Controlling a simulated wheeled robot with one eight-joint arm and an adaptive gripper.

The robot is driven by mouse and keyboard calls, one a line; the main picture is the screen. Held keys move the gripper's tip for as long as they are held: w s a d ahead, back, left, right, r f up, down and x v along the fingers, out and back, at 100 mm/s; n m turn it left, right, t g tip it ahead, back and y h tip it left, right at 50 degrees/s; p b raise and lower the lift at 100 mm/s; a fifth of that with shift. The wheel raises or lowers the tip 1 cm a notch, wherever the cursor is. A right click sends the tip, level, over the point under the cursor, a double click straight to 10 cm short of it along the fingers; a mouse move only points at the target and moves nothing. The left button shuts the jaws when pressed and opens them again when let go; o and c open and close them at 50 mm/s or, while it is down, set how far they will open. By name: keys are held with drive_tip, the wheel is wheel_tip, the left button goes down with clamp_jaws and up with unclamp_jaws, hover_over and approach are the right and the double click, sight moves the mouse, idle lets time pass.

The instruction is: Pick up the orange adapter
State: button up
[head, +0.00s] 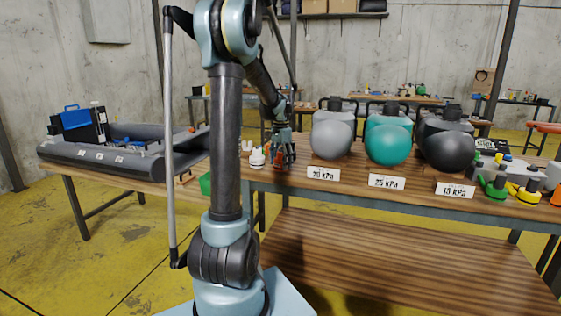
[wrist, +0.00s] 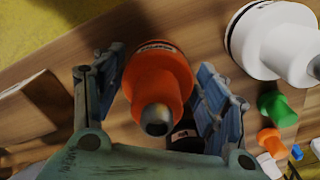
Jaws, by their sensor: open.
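The orange adapter (wrist: 160,75) has a wide round body, a dark label band and a grey metal-looking tip. In the wrist view it stands between the two fingers of my gripper (wrist: 155,85), and I see no finger clearly pressed on it. The fingers are apart, one on each side. In the head view my gripper (head: 281,155) points down at the left end of the wooden workbench (head: 355,178). A small patch of the orange adapter (head: 279,163) shows there, mostly hidden by the fingers.
A white adapter (wrist: 275,42) stands close by on the right in the wrist view, with small green (wrist: 278,108) and orange pieces near it. A dark cylindrical thing (wrist: 184,135) lies near my right finger. Grey, teal and black rounded units stand farther right on the bench.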

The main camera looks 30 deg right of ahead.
drive_tip(key=c, duration=0.8)
drive_tip(key=shift+c, duration=0.2)
